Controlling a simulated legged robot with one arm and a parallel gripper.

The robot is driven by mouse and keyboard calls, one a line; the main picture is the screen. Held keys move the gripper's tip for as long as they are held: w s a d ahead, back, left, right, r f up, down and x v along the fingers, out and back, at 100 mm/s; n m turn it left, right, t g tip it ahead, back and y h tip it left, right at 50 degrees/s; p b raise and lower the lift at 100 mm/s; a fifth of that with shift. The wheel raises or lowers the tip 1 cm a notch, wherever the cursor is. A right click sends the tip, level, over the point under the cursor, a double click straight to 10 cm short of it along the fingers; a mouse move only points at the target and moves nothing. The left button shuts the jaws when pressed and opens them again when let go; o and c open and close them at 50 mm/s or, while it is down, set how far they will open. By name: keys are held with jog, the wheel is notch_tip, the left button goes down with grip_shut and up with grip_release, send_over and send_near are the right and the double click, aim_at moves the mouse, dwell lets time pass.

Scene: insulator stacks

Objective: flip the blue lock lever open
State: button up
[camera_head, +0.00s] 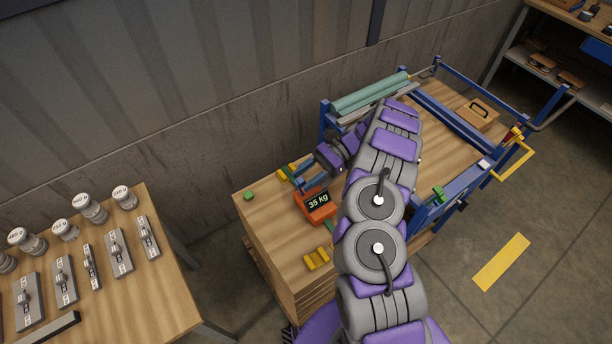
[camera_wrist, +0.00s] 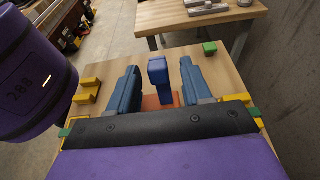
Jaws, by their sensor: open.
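The blue lock lever (camera_wrist: 157,76) stands upright in the wrist view, with a thick block-like head on a narrower stem. An orange base (camera_wrist: 152,103) shows behind the fingers near its foot. My gripper (camera_wrist: 159,66) is open, with one blue finger on each side of the lever and a visible gap on both sides. I cannot pick out the lever from the blue fingers there.
Yellow brackets (camera_head: 316,259) and a green block (camera_head: 248,196) lie on the wooden bench (camera_head: 277,255). A blue frame (camera_head: 450,190) and teal rollers (camera_head: 371,91) stand to the right. Another table (camera_head: 125,303) with weights and insulators is at left. The grey wall (camera_head: 220,100) runs behind.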

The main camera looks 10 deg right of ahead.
jog(key=shift+d, duration=0.1)
jog(key=shift+p+v, duration=0.65)
jog(key=shift+v, duration=0.95)
jog(key=p+v, duration=0.4)
jog(key=p, duration=0.2)
jog(key=shift+d+f, duration=0.1)
jog(key=shift+w+p, duration=0.1)
jog(key=shift+p, duration=0.45)
